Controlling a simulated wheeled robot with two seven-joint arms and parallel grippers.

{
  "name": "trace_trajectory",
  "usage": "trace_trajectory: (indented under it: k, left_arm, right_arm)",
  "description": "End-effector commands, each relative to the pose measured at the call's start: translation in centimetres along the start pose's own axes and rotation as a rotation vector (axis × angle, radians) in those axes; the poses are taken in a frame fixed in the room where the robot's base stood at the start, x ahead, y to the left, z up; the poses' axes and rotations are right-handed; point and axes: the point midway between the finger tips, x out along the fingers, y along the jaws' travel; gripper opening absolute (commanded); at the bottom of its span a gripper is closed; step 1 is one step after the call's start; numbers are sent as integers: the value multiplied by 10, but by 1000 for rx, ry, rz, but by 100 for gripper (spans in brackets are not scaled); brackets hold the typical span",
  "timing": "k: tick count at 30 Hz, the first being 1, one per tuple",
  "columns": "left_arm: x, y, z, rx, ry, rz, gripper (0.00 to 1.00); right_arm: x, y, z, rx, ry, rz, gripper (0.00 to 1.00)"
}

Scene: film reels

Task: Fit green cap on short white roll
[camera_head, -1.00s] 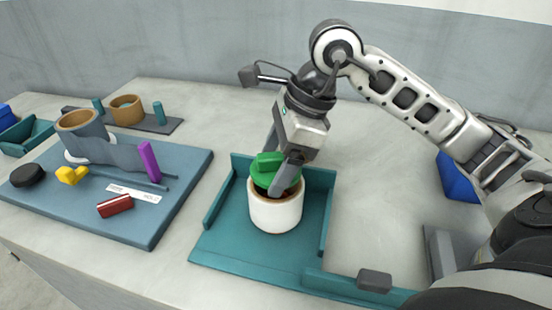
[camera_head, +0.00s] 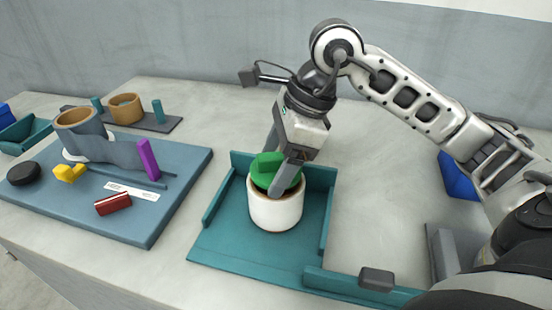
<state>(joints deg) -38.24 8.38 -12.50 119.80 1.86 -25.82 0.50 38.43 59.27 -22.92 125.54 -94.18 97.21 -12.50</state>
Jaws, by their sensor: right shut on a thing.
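The short white roll (camera_head: 275,213) stands upright in a teal tray with raised walls (camera_head: 227,250). The green cap (camera_head: 264,166) sits at the roll's top opening, its raised grip upward. My right gripper (camera_head: 277,182) comes down from above, shut on the green cap, with one finger in front on the right and the other behind. The finger hides part of the cap's rim and the roll's rim, so I cannot tell whether the cap is fully seated. My left gripper is not in view.
A blue-grey board (camera_head: 135,222) on the left holds a grey film strip (camera_head: 125,150), purple block (camera_head: 148,160), yellow piece (camera_head: 69,173), red block (camera_head: 113,204) and black disc (camera_head: 24,173). A tan roll (camera_head: 126,109) stands behind. Bare counter lies between board and tray.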

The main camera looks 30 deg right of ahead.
Motion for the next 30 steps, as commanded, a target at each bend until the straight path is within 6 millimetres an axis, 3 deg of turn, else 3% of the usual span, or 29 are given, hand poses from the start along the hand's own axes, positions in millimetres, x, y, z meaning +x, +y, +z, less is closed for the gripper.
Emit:
trace_trajectory:
  k: [13,14,23,30]
  left_arm:
    - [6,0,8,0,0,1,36]
    - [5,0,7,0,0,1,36]
    - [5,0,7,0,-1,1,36]
    - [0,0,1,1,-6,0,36]
  right_arm:
    - [9,0,-4,0,0,-1,53]
    - [8,0,-3,0,0,-1,84]
    - [7,0,-3,0,0,0,84]
    - [-11,0,-3,0,1,-1,84]
